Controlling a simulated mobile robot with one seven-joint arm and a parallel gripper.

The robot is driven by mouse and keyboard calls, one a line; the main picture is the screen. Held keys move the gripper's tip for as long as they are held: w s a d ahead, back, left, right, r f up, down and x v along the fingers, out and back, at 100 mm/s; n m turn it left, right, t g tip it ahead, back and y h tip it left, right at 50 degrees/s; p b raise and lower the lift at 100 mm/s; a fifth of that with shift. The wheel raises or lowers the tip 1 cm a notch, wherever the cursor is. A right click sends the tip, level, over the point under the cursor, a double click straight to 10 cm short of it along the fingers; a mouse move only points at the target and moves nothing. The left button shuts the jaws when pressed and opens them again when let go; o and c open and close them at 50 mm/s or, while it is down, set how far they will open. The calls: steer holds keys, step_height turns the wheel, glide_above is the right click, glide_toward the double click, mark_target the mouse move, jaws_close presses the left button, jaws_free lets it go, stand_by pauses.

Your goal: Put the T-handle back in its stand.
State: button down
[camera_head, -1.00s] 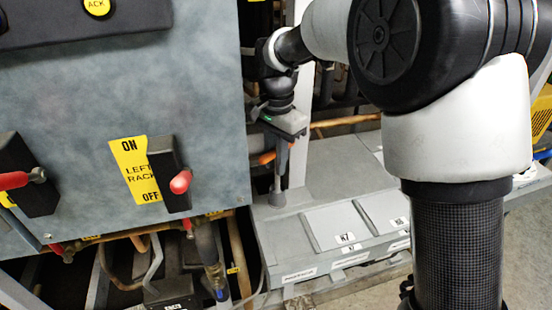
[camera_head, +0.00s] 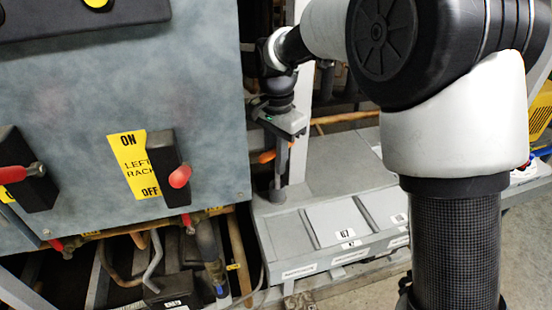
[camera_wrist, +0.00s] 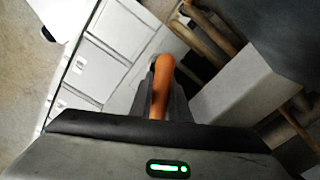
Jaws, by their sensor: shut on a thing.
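The T-handle (camera_head: 267,156) shows an orange grip end beside my gripper (camera_head: 284,146), which is shut on it. In the wrist view the orange grip (camera_wrist: 160,85) lies between the fingers. The grey stand (camera_head: 277,193) is a short upright post with a wider foot on top of the grey box, just below my gripper. The handle's lower part and the stand's top are close together in the head view. I cannot tell whether the handle is seated in the stand.
The grey box (camera_head: 325,180) has labelled lids and a clear top right of the stand. The blue-grey panel (camera_head: 90,100) with red-handled switches is close on the left. A pale upright post (camera_head: 302,90) and copper pipes stand behind my gripper.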

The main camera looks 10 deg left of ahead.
stand_by(0.4)
steer(key=c, duration=1.6)
jaws_free()
step_height(320, 180, up, 17)
steer(key=shift+s+d+r+p, duration=0.1)
steer(key=shift+r+p, duration=0.1)
steer(key=shift+p, duration=0.7)
